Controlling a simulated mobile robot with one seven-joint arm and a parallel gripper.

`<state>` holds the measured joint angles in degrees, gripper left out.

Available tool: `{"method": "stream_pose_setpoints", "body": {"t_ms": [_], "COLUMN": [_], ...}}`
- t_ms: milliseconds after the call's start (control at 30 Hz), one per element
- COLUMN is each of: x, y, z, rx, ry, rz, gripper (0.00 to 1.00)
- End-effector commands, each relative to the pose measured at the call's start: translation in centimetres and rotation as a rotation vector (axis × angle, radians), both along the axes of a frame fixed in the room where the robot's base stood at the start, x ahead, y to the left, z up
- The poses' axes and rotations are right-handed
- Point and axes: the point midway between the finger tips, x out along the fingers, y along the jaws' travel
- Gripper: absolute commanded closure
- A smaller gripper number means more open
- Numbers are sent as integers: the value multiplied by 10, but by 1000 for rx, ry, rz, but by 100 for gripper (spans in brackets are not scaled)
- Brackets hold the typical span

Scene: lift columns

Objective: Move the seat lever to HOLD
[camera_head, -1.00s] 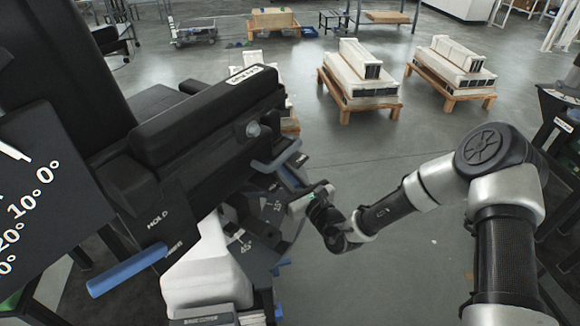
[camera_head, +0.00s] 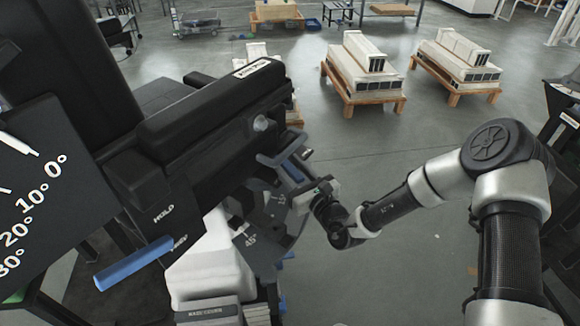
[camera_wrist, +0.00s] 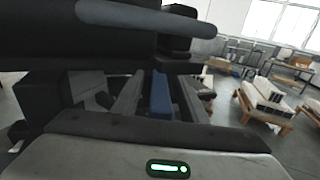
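A blue-handled lever (camera_head: 133,264) sticks out at the lower left, below a dark panel with the label HOLD (camera_head: 163,214) and a second, unreadable label. A second blue lever (camera_head: 293,172) is beside the black padded seat part (camera_head: 205,115), near a grey loop handle (camera_head: 283,150). I cannot tell for sure which is the seat lever. My gripper (camera_head: 301,188) is at this second lever. In the wrist view the blue lever (camera_wrist: 161,98) stands between my two fingers (camera_wrist: 157,97), with gaps visible, so the gripper looks open. Contact is hidden.
An angle plate marked 45° (camera_head: 250,238) is below the gripper. A dial plate with degree marks (camera_head: 45,200) is at the left.

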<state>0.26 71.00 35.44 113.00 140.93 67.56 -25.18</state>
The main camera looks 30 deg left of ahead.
Motion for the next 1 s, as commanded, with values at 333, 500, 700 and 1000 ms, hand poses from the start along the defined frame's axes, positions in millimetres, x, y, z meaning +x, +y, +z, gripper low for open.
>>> {"method": "stream_pose_setpoints", "body": {"t_ms": [333,500,700,1000], "x": [-19,-42,-68,-92], "y": [-31,-67,-107,-142], "z": [1,0,0,0], "rx": [-1,-3,-2,-1], "ry": [2,3,2,1], "rz": [0,-2,-2,-1], "gripper": [60,60,60,60]}}
